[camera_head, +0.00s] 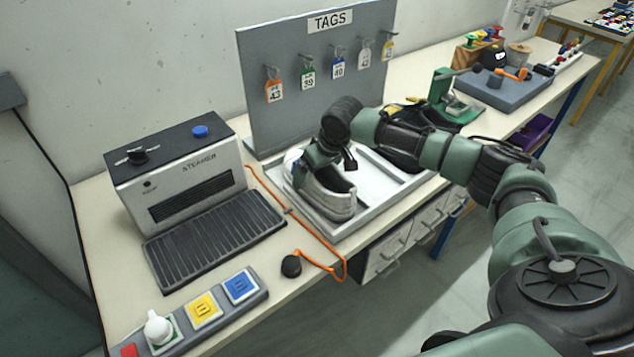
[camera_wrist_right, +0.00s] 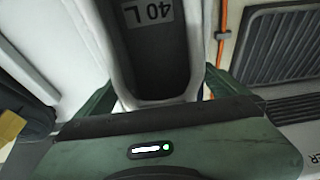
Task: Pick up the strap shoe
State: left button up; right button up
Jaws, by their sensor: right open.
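A white shoe (camera_head: 332,201) sits in the white tray (camera_head: 372,210); I cannot make out a strap on it. The right wrist view looks down into this shoe (camera_wrist_right: 192,60), with an insole marked "40 L". My right gripper (camera_head: 322,164) is open at the shoe. In the right wrist view its green fingers (camera_wrist_right: 150,92) stand on either side of the shoe's end; I cannot tell whether they touch it. The gripper and arm hide part of the shoe and tray. My left gripper is not in view.
A steamer (camera_head: 185,170) with a ribbed plate (camera_head: 213,240) stands left of the tray. An orange cord (camera_head: 300,218) runs between them. A grey tag board (camera_head: 290,105) rises behind. A dark item (camera_head: 402,150), partly behind my arm, lies in the tray's right part. A green tool (camera_head: 442,90) stands farther right.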

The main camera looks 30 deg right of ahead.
jog(key=c, duration=1.4)
jog(key=shift+c, duration=1.1)
jog(key=shift+r, duration=0.15)
